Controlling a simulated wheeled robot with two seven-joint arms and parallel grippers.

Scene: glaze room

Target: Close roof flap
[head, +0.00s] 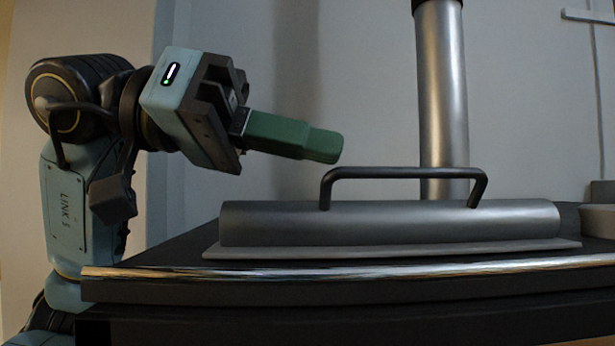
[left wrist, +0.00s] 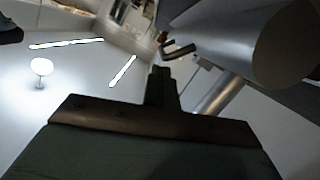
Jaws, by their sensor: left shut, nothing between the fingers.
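The roof flap (head: 390,222) is a long grey metal piece with a rounded top and a thin flange, lying along the dark top. A black bar handle (head: 400,173) stands up from it. My left gripper (head: 328,146) has green fingers, shut and empty, just above and left of the handle's left end, apart from it. In the left wrist view the gripper (left wrist: 160,85) points toward the scene, with the flap's rounded end (left wrist: 265,45) at upper right and the handle (left wrist: 177,50) beyond the fingertips. Whether the flap is fully seated cannot be told. My right gripper is out of view.
The dark top (head: 165,248) has a shiny metal front edge. A vertical metal pipe (head: 442,100) rises behind the flap. A pale round object (head: 600,219) sits at the right edge. The space above the flap, in front of the pipe, is clear.

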